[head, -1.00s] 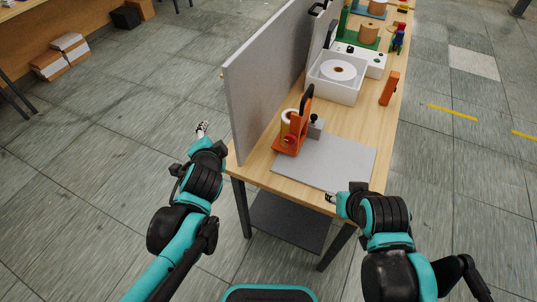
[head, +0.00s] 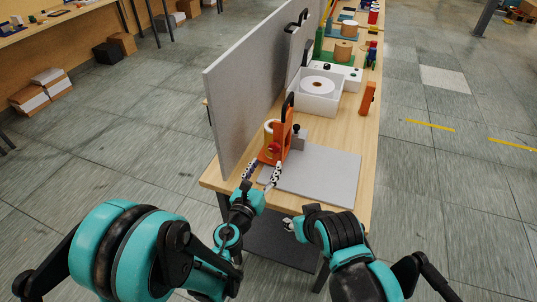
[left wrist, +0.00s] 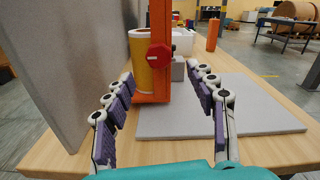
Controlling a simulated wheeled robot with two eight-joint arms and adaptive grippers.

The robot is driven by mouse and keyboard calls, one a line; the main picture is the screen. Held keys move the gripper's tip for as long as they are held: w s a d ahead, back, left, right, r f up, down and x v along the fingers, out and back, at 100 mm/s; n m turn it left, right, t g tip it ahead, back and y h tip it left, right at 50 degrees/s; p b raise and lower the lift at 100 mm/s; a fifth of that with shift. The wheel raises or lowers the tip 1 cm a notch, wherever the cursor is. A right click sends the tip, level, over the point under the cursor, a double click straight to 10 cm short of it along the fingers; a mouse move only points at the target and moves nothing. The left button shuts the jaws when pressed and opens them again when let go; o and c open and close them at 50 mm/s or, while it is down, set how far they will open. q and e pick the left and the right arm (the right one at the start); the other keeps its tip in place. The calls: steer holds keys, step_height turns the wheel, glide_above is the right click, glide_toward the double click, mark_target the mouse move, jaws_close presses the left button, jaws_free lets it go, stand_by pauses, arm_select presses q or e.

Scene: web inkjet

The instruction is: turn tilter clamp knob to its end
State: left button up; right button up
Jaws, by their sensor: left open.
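The orange tilter (head: 279,140) stands on the near part of the table, at the left edge of a grey plate (head: 318,172). Its red clamp knob (left wrist: 158,57) faces me in the left wrist view; in the head view the knob (head: 274,147) is small. A yellow-orange roll (left wrist: 143,60) sits behind the knob. My left gripper (head: 262,172) is open just in front of the tilter. In the left wrist view its fingers (left wrist: 163,88) are spread to either side, with the knob ahead between them and not touched. My right gripper (head: 289,225) is by the table's front edge; its fingers are too small to judge.
A grey upright panel (head: 245,90) runs along the table's left side, close to my left gripper. A grey block (head: 299,138) stands beside the tilter. Behind are a white tray with a roll (head: 316,102) and an orange block (head: 368,98).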

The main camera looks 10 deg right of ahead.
mark_target(273, 150)
arm_select(q)
steer(key=shift+r+p+x, duration=0.25)
steer(key=shift+p+x, duration=0.5)
steer(key=shift+x, duration=0.45)
steer(key=x, duration=0.4)
steer(key=shift+a+f+b, duration=0.1)
steer(key=shift+f+b, duration=0.15)
steer(key=shift+b, duration=0.15)
steer(key=shift+w+d, duration=0.3)
steer(key=shift+w, duration=0.15)
steer(key=shift+r, duration=0.1)
steer(key=shift+c, duration=0.2)
steer(key=c, duration=1.1)
